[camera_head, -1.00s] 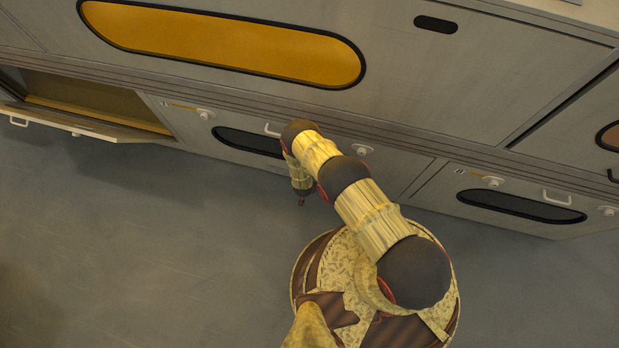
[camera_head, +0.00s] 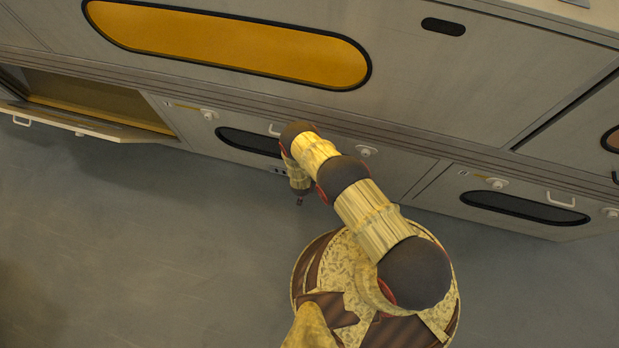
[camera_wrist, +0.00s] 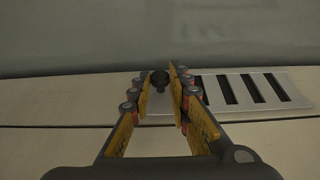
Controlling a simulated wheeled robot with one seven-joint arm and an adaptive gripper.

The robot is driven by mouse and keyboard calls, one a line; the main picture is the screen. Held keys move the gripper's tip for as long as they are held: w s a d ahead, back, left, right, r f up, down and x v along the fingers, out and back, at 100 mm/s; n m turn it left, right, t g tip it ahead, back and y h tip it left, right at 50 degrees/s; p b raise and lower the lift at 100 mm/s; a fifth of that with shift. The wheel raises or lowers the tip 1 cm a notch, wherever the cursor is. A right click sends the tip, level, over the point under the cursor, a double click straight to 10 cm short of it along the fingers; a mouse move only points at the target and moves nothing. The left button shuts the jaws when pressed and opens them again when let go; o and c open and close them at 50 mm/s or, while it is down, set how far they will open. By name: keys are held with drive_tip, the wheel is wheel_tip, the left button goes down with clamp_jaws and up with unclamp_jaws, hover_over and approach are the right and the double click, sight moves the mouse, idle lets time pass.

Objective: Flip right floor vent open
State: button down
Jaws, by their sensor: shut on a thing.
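A pale metal vent plate (camera_wrist: 290,88) with several dark slots lies on the cream panel in the wrist view. The fingers hide the part of the plate beside the knob. I cannot tell whether the vent is tilted. In the head view, small dark slots (camera_head: 279,171) show low on the cabinet front, just left of my arm's end; my fingers are mostly hidden there.
The lower cabinet has dark oval windows (camera_head: 520,207), white handles (camera_head: 561,200) and round knobs (camera_head: 365,152). At left, a panel (camera_head: 75,127) hangs open above the floor. The grey floor (camera_head: 150,250) is clear in front.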

drive_tip(key=c, duration=1.7)
unclamp_jaws()
drive_tip(key=shift+w+a, duration=0.1)
drive_tip(key=shift+a, duration=0.2)
drive_tip(key=shift+c, duration=0.2)
drive_tip(key=shift+o, duration=0.3)
drive_tip(key=shift+d, duration=0.1)
drive_tip(key=v, duration=1.2)
